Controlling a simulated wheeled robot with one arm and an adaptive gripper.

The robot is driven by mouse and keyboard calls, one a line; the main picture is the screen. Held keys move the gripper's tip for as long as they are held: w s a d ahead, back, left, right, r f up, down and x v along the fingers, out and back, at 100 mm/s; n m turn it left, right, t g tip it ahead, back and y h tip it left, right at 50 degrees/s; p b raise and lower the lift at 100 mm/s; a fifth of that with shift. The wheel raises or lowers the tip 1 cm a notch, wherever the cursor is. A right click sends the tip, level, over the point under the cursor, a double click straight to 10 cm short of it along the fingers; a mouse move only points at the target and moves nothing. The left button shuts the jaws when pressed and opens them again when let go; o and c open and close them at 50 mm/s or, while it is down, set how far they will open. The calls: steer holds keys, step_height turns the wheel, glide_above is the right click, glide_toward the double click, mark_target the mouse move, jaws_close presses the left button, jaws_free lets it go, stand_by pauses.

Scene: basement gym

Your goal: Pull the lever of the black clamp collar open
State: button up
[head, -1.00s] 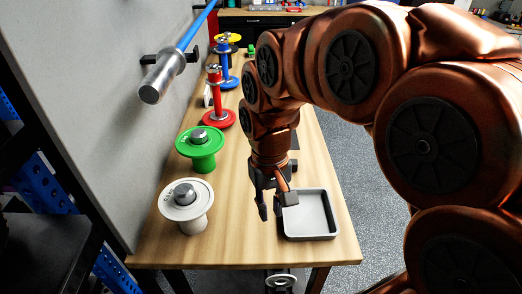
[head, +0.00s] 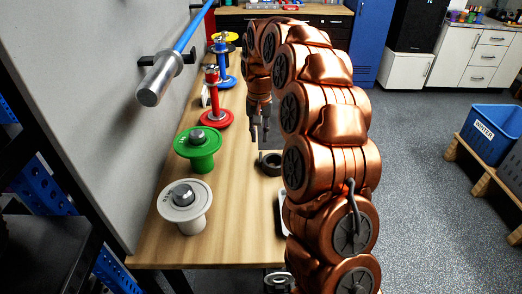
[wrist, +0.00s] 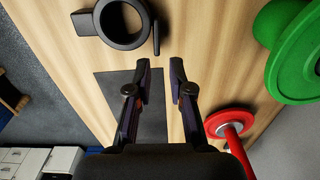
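The black clamp collar (head: 272,171) lies on the wooden table, just in front of my gripper (head: 260,136) in the head view. In the wrist view the collar (wrist: 122,46) is a dark ring at the top left, with a block on its left side. Its thin lever (wrist: 156,38) stands along the right side of the ring. My gripper (wrist: 160,65) is open and empty. Its fingertips are apart from the collar and lever, below them in the wrist picture.
A green plate stand (head: 198,152), a white one (head: 185,215) and a red one (head: 214,118) line the table's left side. A dark mat (wrist: 148,118) lies under the gripper. A grey tray (head: 284,212) is mostly hidden by my arm. A blue bar (head: 192,30) juts from the wall.

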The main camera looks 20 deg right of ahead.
mark_target(261, 152)
steer(key=shift+w+d+f, duration=0.25)
steer(key=shift+w+d, duration=0.25)
steer(key=shift+w, duration=0.15)
steer(key=shift+d+f, duration=0.1)
steer(key=shift+f, duration=0.15)
steer(key=shift+f+p, duration=1.15)
steer(key=shift+f, duration=2.55)
steer(key=shift+c, duration=0.4)
jaws_close()
